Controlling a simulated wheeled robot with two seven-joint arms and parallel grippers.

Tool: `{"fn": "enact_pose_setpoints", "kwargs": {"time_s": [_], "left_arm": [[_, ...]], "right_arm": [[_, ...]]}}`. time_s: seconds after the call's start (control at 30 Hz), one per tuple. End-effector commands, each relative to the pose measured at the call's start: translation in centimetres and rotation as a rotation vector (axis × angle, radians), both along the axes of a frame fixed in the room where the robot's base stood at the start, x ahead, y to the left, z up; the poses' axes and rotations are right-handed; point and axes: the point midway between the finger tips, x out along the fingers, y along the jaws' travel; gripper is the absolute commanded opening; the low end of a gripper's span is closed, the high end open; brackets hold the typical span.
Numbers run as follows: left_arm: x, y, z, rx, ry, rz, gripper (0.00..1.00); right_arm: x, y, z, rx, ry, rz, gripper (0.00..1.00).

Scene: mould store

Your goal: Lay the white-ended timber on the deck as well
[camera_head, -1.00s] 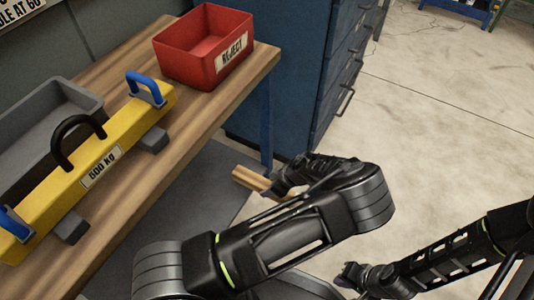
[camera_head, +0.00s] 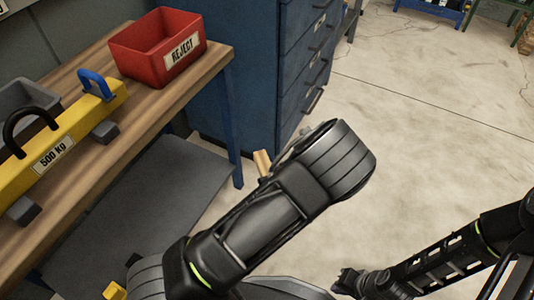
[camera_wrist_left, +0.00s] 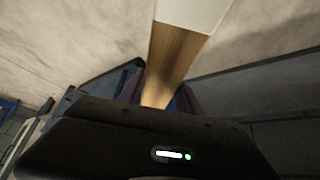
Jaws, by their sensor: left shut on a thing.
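The white-ended timber (camera_wrist_left: 178,55) shows in the left wrist view, a bare wooden bar with a white end at the top of the picture. My left gripper (camera_wrist_left: 158,95) is shut on it, and the white end points away from the jaws. In the head view only a short wooden piece of the timber (camera_head: 262,162) shows beyond my left arm, which hides the gripper and the rest. My right gripper (camera_head: 347,281) is low at the right of the head view, away from the timber; its jaws are too small and dark to read. I cannot tell which surface is the deck.
A wooden bench (camera_head: 140,98) at the left carries a red REJECT bin (camera_head: 140,57), a yellow 500 kg beam (camera_head: 22,176) and a grey tray (camera_head: 25,97). A blue drawer cabinet (camera_head: 240,75) stands behind. Open floor lies right.

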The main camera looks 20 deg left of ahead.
Motion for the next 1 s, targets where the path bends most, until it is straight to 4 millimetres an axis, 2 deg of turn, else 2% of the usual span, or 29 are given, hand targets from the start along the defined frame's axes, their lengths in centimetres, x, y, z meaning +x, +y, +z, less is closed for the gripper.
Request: {"fn": "enact_pose_setpoints", "kwargs": {"time_s": [0.17, 0.27, 0.3, 0.4, 0.53, 0.6, 0.7, 1.0], "left_arm": [[3.2, -0.7, 5.8, -0.012, -0.016, -0.27, 0.0], [5.7, -1.0, 10.9, -0.009, -0.022, -0.455, 0.0], [6.7, -1.1, 13.5, -0.007, -0.023, -0.528, 0.0], [8.2, -1.3, 18.9, 0.0, -0.016, -0.661, 0.0], [8.9, -1.5, 23.9, 0.004, -0.007, -0.726, 0.0], [9.1, -1.4, 25.6, 0.004, -0.005, -0.727, 0.0], [9.1, -1.3, 26.7, 0.002, -0.001, -0.722, 0.0], [9.1, -1.3, 26.9, 0.002, 0.0, -0.718, 0.0]], "right_arm": [[0.0, 0.0, 0.0, 0.0, 0.0, 0.0, 0.0], [0.0, 0.0, 0.0, 0.0, 0.0, 0.0, 0.0], [0.0, 0.0, 0.0, 0.0, 0.0, 0.0, 0.0], [0.0, 0.0, 0.0, 0.0, 0.0, 0.0, 0.0], [0.0, 0.0, 0.0, 0.0, 0.0, 0.0, 0.0], [0.0, 0.0, 0.0, 0.0, 0.0, 0.0, 0.0], [0.0, 0.0, 0.0, 0.0, 0.0, 0.0, 0.0], [0.0, 0.0, 0.0, 0.0, 0.0, 0.0, 0.0]]}}
